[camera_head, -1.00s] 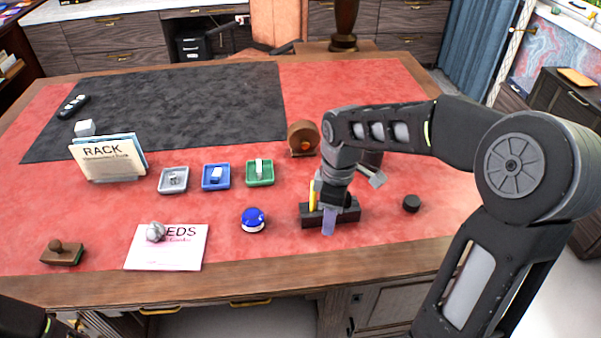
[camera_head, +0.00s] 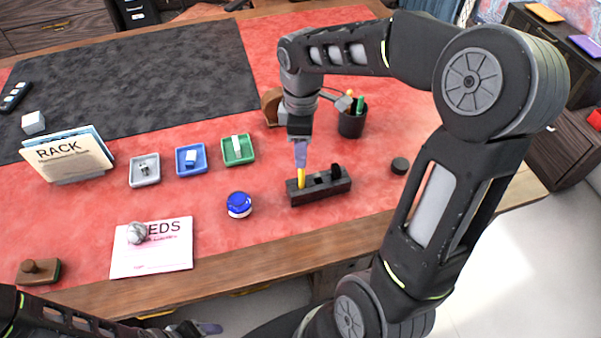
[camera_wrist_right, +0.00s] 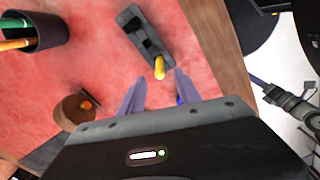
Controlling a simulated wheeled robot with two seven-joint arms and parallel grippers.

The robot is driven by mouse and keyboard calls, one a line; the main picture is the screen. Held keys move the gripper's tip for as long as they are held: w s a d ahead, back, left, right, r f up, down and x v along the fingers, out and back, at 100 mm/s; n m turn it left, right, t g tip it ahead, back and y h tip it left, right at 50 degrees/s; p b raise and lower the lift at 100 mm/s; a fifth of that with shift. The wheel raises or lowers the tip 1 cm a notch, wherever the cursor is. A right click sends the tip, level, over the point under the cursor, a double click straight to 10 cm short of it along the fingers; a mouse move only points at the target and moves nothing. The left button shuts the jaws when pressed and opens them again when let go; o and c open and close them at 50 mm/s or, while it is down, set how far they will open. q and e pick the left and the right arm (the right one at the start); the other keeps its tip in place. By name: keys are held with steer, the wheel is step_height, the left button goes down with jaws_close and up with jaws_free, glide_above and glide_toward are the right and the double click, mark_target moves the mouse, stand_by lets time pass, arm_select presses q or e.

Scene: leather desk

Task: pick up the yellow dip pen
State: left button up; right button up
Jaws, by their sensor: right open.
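The yellow dip pen (camera_head: 301,176) stands upright at the left end of a dark pen holder (camera_head: 335,187). In the right wrist view the pen (camera_wrist_right: 159,68) shows end-on at the near end of the holder (camera_wrist_right: 140,30). My right gripper (camera_head: 300,155) points down above the pen. In the wrist view my right gripper (camera_wrist_right: 158,88) is open, its fingers on either side of the line to the pen and apart from it. My left gripper (camera_head: 207,328) shows partly at the bottom edge of the head view, away from the pen.
A blue-lidded jar (camera_head: 239,204) stands left of the holder. A dark pen cup (camera_head: 352,122) and a brown round object (camera_head: 271,103) stand behind. A small black disc (camera_head: 400,165) lies to the right. Three small trays, including the green one (camera_head: 238,150), lie to the left.

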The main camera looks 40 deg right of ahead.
mark_target(301, 178)
steer(key=shift+f, duration=0.95)
step_height(301, 178, down, 5)
steer(key=shift+f+p, duration=0.1)
steer(key=shift+p, duration=0.6)
steer(key=shift+c, duration=0.3)
jaws_close()
